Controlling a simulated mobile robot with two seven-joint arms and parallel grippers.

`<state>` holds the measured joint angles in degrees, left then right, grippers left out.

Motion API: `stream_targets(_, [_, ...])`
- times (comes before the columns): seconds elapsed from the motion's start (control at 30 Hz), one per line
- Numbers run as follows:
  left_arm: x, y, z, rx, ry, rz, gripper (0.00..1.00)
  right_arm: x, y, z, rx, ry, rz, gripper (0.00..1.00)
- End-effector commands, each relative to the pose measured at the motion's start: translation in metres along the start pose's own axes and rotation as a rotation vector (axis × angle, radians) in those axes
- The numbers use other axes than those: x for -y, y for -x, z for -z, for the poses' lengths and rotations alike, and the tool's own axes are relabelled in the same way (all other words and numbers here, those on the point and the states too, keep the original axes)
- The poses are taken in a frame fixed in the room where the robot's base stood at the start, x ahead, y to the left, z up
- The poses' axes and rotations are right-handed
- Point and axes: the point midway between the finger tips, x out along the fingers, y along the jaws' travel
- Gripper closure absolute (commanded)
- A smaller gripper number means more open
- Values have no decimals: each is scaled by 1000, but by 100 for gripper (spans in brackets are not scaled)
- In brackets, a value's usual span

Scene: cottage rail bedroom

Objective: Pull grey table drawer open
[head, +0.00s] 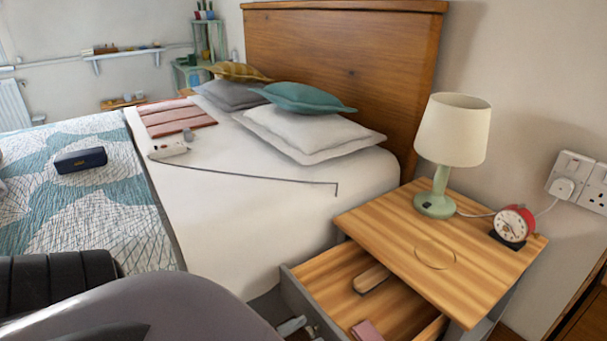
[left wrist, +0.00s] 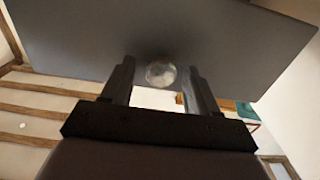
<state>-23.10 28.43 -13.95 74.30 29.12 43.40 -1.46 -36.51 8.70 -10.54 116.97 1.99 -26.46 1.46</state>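The bedside table (head: 465,235) has a striped wood top and grey sides. Its grey drawer (head: 290,290) stands well open toward the lower left of the head view, with its inside showing. In the left wrist view the grey drawer front (left wrist: 230,40) fills the upper part, with a round, pale knob (left wrist: 160,74) on it. My left gripper (left wrist: 160,66) has its two dark fingers apart, one on each side of the knob, with a visible gap on both sides. The drawer front's outer face is mostly hidden in the head view. My right gripper is not in view.
The drawer holds a wooden item (head: 371,278) and a pink item (head: 367,330). A green lamp (head: 436,205) and a red alarm clock (head: 512,224) stand on the tabletop. The bed (head: 240,215) is close on the left of the table.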

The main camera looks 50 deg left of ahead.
Motion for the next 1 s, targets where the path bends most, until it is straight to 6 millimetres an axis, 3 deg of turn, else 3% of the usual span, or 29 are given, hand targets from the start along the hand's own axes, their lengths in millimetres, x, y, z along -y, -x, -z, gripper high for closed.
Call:
stream_targets(0.27, [0, 8, 0, 2, 0, 0, 40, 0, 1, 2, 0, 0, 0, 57])
stream_targets(0.7, [0, 68, 0, 1, 0, 0, 40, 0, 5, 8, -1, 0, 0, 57])
stream_targets(1.0, [0, 72, 0, 0, 0, 0, 40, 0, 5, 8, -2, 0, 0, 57])
